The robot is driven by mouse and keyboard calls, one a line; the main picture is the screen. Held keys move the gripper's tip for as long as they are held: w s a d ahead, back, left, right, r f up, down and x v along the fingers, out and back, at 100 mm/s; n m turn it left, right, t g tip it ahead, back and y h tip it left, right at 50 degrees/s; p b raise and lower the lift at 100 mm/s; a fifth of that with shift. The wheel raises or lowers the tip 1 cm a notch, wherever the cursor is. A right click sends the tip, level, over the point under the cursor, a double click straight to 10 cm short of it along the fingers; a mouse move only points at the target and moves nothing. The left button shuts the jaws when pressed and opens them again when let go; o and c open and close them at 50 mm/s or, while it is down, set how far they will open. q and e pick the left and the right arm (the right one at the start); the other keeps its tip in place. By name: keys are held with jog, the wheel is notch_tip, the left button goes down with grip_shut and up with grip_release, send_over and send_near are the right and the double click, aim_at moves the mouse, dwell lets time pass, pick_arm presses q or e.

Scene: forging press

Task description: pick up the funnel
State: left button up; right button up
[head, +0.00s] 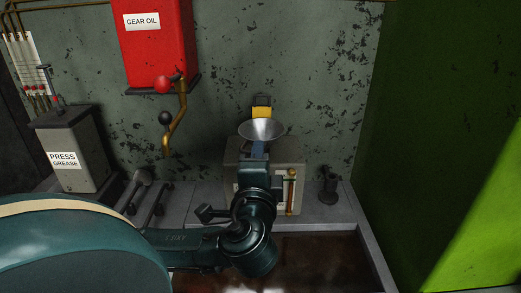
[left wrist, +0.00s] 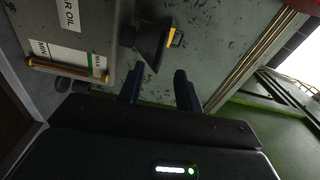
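The funnel (head: 262,129) is a grey metal cone, wide mouth up, standing on top of the grey oil box (head: 290,150). A yellow tab (head: 262,108) shows at its far side. In the left wrist view the funnel (left wrist: 152,43) looks dark and lies just beyond my fingertips, with the yellow part at its rim. My left gripper (left wrist: 159,70) is open, its two dark fingers apart with nothing between them. In the head view my left gripper (head: 257,150) is in front of the funnel and hides its lower part. My right gripper is not in view.
A red gear oil tank (head: 158,60) with a brass tap (head: 175,125) hangs on the wall at the left. A press grease box (head: 75,150) stands at far left. A small dark cylinder (head: 328,187) stands right of the oil box. A green panel (head: 430,120) bounds the right.

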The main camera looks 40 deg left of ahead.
pick_arm(q)
jog(key=shift+f+p+x, duration=0.1)
jog(key=shift+p+x, duration=0.2)
jog(key=shift+x, duration=0.6)
jog(key=shift+f+p+x, duration=0.15)
jog(key=shift+p+x, duration=0.15)
jog(key=shift+x, duration=0.65)
jog(key=shift+s, duration=0.1)
grip_shut()
